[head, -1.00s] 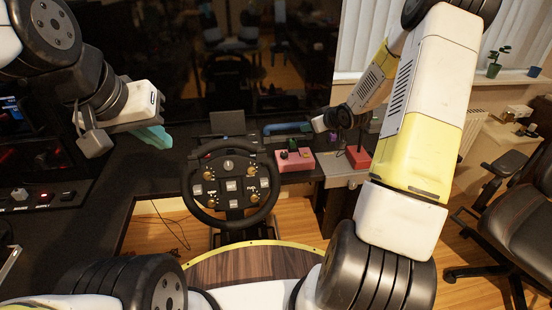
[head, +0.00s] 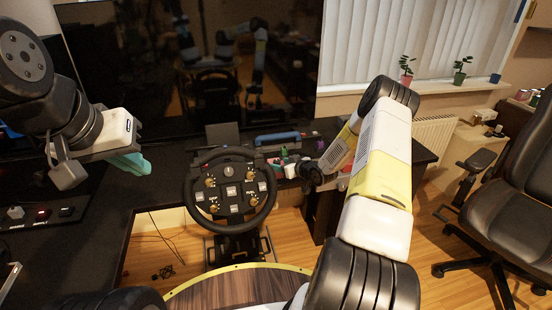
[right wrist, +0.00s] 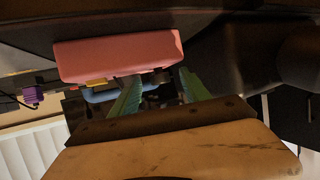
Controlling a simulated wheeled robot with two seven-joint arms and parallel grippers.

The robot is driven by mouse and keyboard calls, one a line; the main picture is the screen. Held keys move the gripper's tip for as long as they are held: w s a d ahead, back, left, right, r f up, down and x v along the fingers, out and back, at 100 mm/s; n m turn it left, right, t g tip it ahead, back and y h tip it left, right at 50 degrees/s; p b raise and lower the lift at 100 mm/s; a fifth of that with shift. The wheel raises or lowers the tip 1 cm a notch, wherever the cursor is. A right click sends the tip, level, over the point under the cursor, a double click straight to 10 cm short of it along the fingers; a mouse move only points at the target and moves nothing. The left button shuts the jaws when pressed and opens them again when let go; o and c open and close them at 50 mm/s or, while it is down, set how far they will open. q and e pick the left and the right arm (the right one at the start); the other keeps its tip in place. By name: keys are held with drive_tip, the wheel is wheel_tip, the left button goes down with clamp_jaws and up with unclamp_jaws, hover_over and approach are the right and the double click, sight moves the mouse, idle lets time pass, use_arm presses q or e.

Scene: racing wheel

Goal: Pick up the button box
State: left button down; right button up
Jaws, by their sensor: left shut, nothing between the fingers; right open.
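The button box (right wrist: 118,55) is a pink block in the right wrist view, just beyond and to the left of my right gripper's fingers. In the head view it sits on the desk right of the steering wheel, mostly hidden by my right gripper (head: 283,160). In the right wrist view my right gripper (right wrist: 158,82) is open, with green fingers close to the box. Whether a finger touches the box I cannot tell. My left gripper (head: 132,163) is shut and empty above the left side of the desk.
A racing wheel (head: 230,188) stands left of the button box. A blue-handled case (head: 277,138) lies behind the box. A dark screen (head: 200,65) rises behind the desk. An office chair (head: 505,200) stands at the right.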

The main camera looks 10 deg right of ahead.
drive_tip(key=shift+w+a+f, duration=0.2)
drive_tip(key=shift+w+f, duration=0.05)
drive_tip(key=shift+w, duration=0.3)
clamp_jaws()
idle(1.0)
drive_tip(key=shift+r, duration=0.15)
